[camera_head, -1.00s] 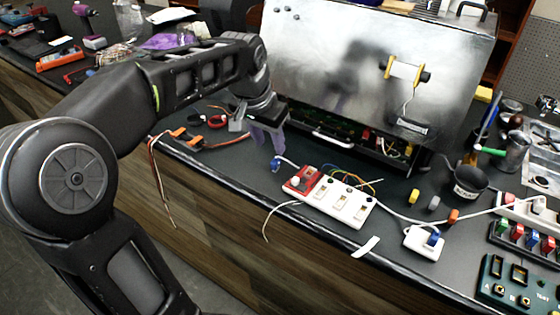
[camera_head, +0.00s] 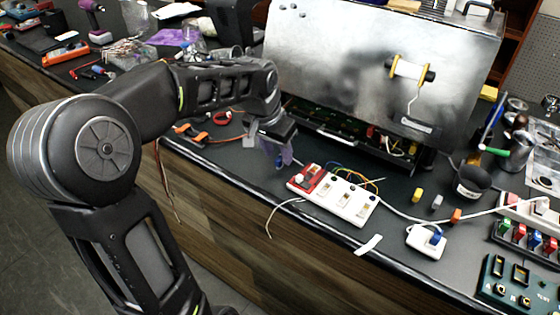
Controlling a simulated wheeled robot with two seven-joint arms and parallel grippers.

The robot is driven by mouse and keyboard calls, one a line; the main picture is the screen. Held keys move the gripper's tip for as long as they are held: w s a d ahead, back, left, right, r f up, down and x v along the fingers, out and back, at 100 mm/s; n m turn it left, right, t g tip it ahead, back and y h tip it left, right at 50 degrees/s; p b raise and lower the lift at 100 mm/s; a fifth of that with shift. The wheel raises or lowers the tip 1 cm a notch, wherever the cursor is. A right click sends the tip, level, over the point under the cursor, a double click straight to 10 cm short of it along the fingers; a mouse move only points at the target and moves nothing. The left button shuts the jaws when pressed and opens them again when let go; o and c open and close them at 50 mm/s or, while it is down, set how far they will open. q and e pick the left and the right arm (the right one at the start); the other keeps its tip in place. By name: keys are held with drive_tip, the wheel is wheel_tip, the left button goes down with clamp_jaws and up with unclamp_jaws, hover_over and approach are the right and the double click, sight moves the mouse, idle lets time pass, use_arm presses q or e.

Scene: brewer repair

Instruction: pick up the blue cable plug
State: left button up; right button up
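The blue cable plug (camera_head: 279,162) lies on the dark bench, left of the white power strip (camera_head: 345,203), with a short white cable leading from it. Only a small part of the plug shows, because my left gripper (camera_head: 284,158) is right at it and partly covers it. The gripper has purplish fingers pointing down, and whether they are closed on the plug cannot be told. My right gripper is not in view.
A large metal-cased machine (camera_head: 375,70) stands behind the gripper, with an open lower tray of electronics. Orange-handled tools (camera_head: 190,131) lie to the left. A dark cup (camera_head: 471,181), connectors and a green board (camera_head: 518,282) are at right. The bench's front edge is close.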

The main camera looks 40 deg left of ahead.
use_arm(q)
drive_tip(key=shift+x, duration=1.2)
drive_tip(key=shift+c, duration=0.3)
clamp_jaws()
